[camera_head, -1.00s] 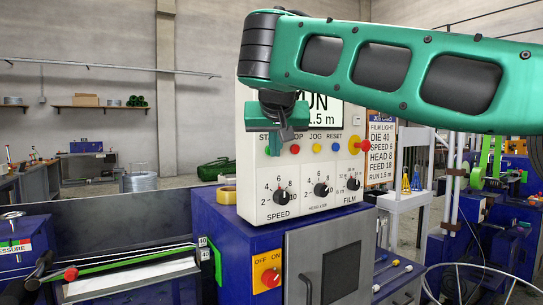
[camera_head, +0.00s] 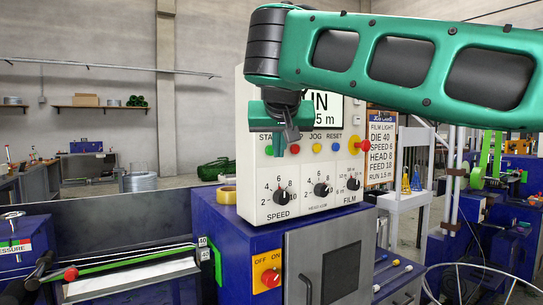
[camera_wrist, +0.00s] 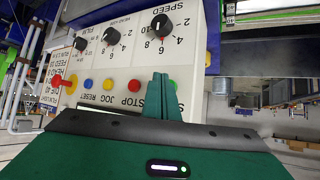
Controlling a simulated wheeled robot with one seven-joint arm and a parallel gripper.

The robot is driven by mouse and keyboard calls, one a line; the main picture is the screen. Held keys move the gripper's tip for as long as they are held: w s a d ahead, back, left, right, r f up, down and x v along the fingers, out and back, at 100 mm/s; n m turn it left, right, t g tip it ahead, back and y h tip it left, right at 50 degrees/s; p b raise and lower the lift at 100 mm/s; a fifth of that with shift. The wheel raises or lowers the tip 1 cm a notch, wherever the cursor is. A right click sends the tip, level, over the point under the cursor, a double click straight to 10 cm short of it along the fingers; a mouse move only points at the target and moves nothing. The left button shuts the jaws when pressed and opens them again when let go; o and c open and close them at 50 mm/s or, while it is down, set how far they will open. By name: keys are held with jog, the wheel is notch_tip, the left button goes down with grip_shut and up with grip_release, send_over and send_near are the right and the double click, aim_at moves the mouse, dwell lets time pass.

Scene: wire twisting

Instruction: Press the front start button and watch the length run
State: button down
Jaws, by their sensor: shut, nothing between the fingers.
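The white control panel (camera_head: 297,190) stands on a blue machine cabinet. Its row of buttons includes the green start button (camera_head: 269,150), red stop button (camera_head: 295,149), yellow jog button (camera_head: 317,148) and blue reset button (camera_head: 335,147). My gripper (camera_head: 279,148) is shut and empty, in front of the panel by the start button. The display (camera_head: 324,108) is partly hidden by my wrist; "5 m" shows.
Below the buttons are speed, head and film knobs. A larger red-and-yellow button (camera_head: 357,144) sits at right. The job card (camera_head: 380,150) reads "RUN 1.5 m". An ON/OFF switch box (camera_head: 267,272) is on the cabinet, and a tape roll (camera_head: 227,195) lies left of the panel.

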jog(key=s+d, duration=0.2)
jog(key=s, duration=0.2)
jog(key=shift+s+d, duration=0.1)
jog(key=shift+d, duration=0.3)
dwell(0.6)
jog(key=s+d+f+m+g+h, duration=0.1)
jog(key=s+d+f+g, duration=0.1)
jog(key=d+f, duration=0.65)
jog(key=s+d+f+m+g+h, duration=0.1)
jog(key=s+d+f, duration=0.3)
jog(key=d, duration=0.8)
jog(key=s+d+f+m+g+h, duration=0.1)
jog(key=d+f+g, duration=0.1)
jog(key=d+f, duration=0.75)
jog(key=s+d+f+m+g, duration=0.2)
jog(key=s+d+f+g, duration=0.1)
jog(key=s+d+f, duration=0.55)
jog(key=s+f+m+g+y, duration=0.1)
jog(key=s+f, duration=0.3)
jog(key=s, duration=0.5)
jog(key=s+f+m+g+y, duration=0.1)
jog(key=s+f, duration=0.4)
jog(key=s, duration=0.4)
jog(key=shift+s+d+f+g+y, duration=0.25)
jog(key=shift+s+d+g+y, duration=0.05)
jog(key=shift+g, duration=0.1)
